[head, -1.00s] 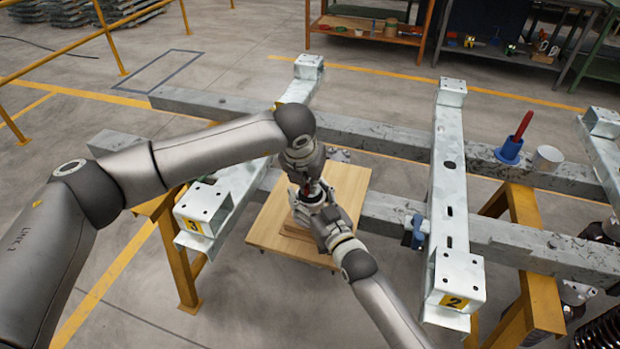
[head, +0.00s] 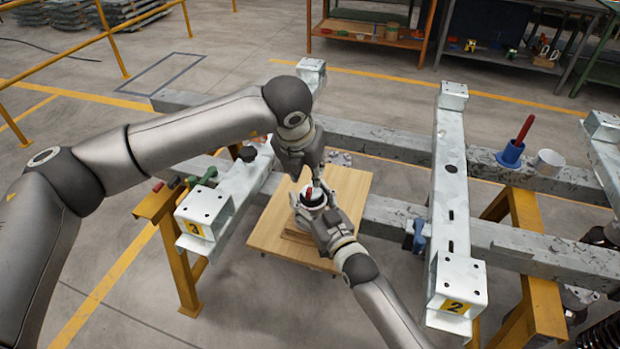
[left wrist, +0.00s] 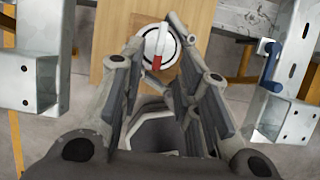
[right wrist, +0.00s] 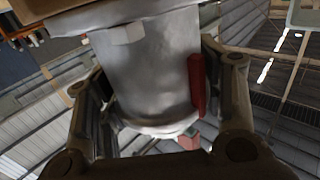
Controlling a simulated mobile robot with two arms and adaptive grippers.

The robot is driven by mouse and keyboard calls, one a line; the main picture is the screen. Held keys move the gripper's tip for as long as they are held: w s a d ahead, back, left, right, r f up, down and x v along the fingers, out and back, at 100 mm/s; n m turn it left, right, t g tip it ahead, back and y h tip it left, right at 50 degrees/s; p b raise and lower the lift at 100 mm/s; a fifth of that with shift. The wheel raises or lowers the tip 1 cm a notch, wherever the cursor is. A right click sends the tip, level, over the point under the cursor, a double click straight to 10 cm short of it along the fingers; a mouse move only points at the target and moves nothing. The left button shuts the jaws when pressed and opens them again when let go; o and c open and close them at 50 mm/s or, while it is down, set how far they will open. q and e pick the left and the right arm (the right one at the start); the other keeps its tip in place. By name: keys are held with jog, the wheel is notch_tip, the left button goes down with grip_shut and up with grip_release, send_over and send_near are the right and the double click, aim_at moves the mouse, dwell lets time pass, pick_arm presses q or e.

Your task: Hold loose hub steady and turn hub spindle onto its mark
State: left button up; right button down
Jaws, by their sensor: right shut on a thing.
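The hub (head: 314,204) stands over the wooden board, its round top white and dark with a red part. In the left wrist view its round top (left wrist: 150,42) shows a white bar and a red mark (left wrist: 157,63). My right gripper (head: 322,216) is shut on the hub from the lower right. In the right wrist view the grey hub body (right wrist: 155,70) sits between its fingers, with a red strip (right wrist: 196,85) at the side. My left gripper (head: 312,180) is just above the hub; its fingers (left wrist: 165,80) are apart with nothing visibly held. The hub's lower part is hidden.
The wooden board (head: 345,185) lies between galvanized frame beams. Crossbeams (head: 445,190) stand left and right. A blue holder with a red handle (head: 511,152) and a white cup (head: 548,163) stand at the right. A blue clamp (head: 419,235) sits on the near beam.

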pick_arm(q)
jog(key=v, duration=0.5)
pick_arm(e)
jog(key=shift+c, duration=1.6)
grip_release()
jog(key=shift+s, duration=0.1)
